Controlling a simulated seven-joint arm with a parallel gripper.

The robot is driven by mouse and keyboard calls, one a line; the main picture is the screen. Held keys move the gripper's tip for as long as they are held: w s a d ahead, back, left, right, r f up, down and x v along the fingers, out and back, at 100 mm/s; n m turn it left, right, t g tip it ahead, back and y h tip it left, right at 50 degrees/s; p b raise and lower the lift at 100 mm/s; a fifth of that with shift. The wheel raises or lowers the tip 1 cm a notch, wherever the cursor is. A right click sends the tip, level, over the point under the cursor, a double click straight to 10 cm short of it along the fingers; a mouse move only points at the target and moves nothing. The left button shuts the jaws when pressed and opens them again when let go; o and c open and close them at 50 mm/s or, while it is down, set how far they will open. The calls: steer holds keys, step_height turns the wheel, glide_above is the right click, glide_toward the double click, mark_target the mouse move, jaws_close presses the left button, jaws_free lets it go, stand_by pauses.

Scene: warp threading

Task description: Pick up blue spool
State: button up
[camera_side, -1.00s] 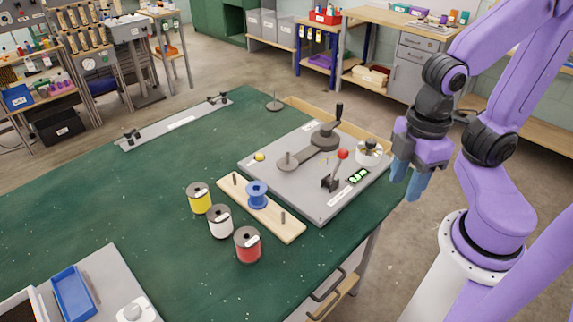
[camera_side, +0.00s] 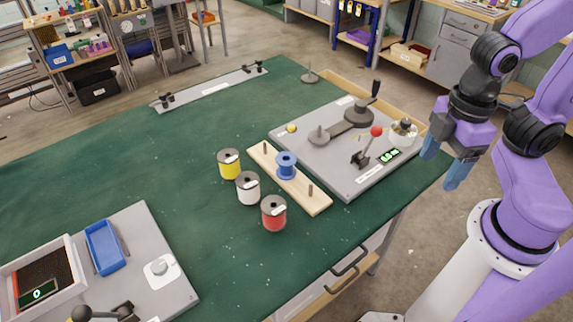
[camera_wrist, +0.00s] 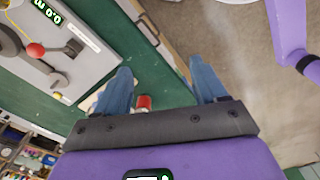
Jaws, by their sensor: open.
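The blue spool (camera_side: 286,165) stands upright at the middle of a wooden peg board (camera_side: 318,203) on the green table, between two pegs. My gripper (camera_side: 442,166) hangs to the right of the table's right edge, well apart from the spool, with its blue fingers pointing down. In the wrist view my gripper (camera_wrist: 165,80) is open with nothing between the fingertips but table edge and floor. The blue spool cannot be made out in the wrist view. A bit of a red spool (camera_wrist: 143,102) shows between the fingers near the gripper body.
Yellow (camera_side: 229,165), white (camera_side: 248,188) and red (camera_side: 273,213) spools stand left of the board. A grey winding plate (camera_side: 345,180) with crank and red-knobbed lever lies between spool and gripper. A blue tray (camera_side: 105,247) sits front left. The table's middle is bare.

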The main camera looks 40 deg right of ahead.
steer(key=shift+o, duration=1.2)
steer(key=m, duration=3.1)
glide_above(286, 161)
steer(key=s, duration=0.1)
step_height(286, 161, down, 15)
steer(key=shift+w+f, duration=0.2)
steer(key=shift+f, duration=1.2)
steer(key=shift+w+f, duration=0.2)
steer(key=shift+f, duration=1.2)
